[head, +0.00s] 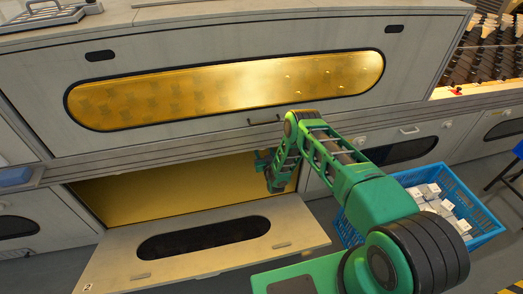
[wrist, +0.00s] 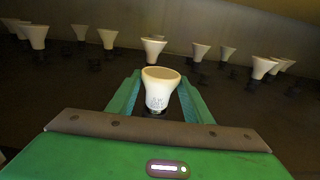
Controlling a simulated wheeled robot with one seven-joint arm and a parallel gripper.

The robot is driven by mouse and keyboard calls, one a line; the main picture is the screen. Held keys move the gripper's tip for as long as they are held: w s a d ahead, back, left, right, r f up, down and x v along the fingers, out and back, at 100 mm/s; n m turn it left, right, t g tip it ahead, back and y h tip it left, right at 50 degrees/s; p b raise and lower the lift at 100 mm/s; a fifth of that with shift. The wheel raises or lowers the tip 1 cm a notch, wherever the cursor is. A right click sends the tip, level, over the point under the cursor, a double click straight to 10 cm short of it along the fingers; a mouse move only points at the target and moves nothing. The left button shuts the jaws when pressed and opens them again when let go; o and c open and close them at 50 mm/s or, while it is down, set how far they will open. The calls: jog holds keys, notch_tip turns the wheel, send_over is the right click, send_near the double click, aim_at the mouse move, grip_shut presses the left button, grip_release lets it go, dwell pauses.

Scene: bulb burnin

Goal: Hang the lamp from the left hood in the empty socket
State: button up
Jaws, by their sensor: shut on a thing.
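In the wrist view a white lamp (wrist: 161,88) with a wide, flat face and a narrow neck stands between the green fingers of my gripper, which is shut on it. In the head view my gripper (head: 264,162) is at the right part of the open, yellow-lit lower bay (head: 150,190); the lamp is too small or hidden to see there. Around the held lamp, the wrist view shows several similar white lamps (wrist: 108,37) in rows inside a dim space. Small dark shapes (wrist: 95,65) show near them; I cannot tell which is an empty socket.
The bay's lowered door (head: 110,262) lies in front of it. Above is a grey hood with a long amber window (head: 225,90). A blue crate (head: 470,195) with white boxes stands right of my arm. In the wrist view, lamps flank the held one at left and right.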

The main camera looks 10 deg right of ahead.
jog(key=shift+r, duration=0.25)
jog(key=o, duration=1.2)
jog(key=shift+c, duration=0.2)
jog(key=s, duration=1)
jog(key=shift+s, duration=0.35)
jog(key=shift+s+f, duration=0.1)
